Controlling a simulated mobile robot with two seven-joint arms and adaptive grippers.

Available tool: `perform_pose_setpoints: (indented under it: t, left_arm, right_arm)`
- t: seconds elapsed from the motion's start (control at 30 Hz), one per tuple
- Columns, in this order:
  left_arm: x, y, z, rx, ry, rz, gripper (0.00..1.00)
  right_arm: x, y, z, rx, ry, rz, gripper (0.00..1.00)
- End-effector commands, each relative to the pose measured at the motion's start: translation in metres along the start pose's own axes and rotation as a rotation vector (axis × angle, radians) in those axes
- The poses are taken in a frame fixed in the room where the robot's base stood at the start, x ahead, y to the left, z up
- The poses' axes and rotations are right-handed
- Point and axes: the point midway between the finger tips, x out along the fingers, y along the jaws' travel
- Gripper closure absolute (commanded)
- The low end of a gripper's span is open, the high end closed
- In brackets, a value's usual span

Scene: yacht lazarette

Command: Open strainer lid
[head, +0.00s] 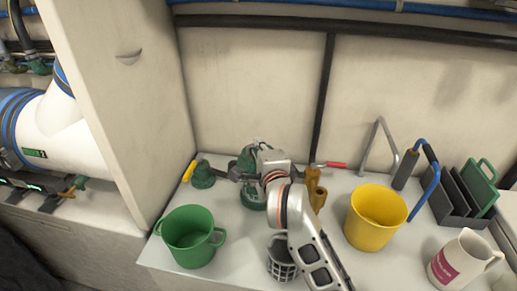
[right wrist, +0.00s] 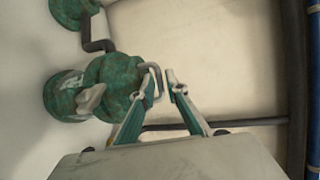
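The strainer (head: 246,160) is a green, weathered metal body on the white counter, partly hidden behind my right arm in the head view. In the right wrist view the strainer (right wrist: 115,78) lies left of the fingers, with a small grey loop at its end near the left fingertip. My right gripper (right wrist: 162,80) is at this lid end, its two fingers converging with a narrow gap visible between the tips. I cannot tell whether a finger touches the loop. In the head view the right gripper (head: 262,151) is over the strainer, its fingertips unclear. My left gripper is out of view.
A green valve (head: 203,176) with a yellow handle stands left of the strainer. A green bucket (head: 189,238), dark basket (head: 281,262), yellow bucket (head: 374,219), brass fitting (head: 313,184), white mug (head: 464,261) and dark rack (head: 460,207) crowd the counter. A wall panel (head: 125,100) rises at left.

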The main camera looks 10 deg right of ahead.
Motion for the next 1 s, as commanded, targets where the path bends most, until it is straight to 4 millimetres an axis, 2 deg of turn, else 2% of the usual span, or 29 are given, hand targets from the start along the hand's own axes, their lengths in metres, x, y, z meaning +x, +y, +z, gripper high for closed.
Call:
perform_pose_setpoints:
  t: [0.03, 0.07, 0.1, 0.4, 0.77, 0.87, 1.0]
  left_arm:
    - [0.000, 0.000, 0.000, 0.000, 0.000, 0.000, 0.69]
    - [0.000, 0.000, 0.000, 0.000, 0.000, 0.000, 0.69]
    - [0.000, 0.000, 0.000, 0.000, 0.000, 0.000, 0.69]
    - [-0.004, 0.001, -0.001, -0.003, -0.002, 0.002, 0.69]
    - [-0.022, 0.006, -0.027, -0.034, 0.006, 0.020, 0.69]
    - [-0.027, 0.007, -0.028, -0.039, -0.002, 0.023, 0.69]
    - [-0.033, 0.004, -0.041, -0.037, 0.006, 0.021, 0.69]
  right_arm:
    - [0.000, 0.000, 0.000, 0.000, 0.000, 0.000, 0.89]
    - [0.000, 0.000, 0.000, 0.000, 0.000, 0.000, 0.97]
    - [0.000, 0.000, 0.000, 0.000, 0.000, 0.000, 1.00]
    - [0.000, -0.003, 0.000, 0.002, 0.000, 0.005, 1.00]
    - [0.005, -0.026, -0.003, 0.044, 0.001, 0.109, 1.00]
    - [0.009, -0.030, -0.005, 0.042, 0.002, 0.111, 1.00]
    - [0.015, -0.038, -0.007, 0.043, 0.001, 0.110, 1.00]
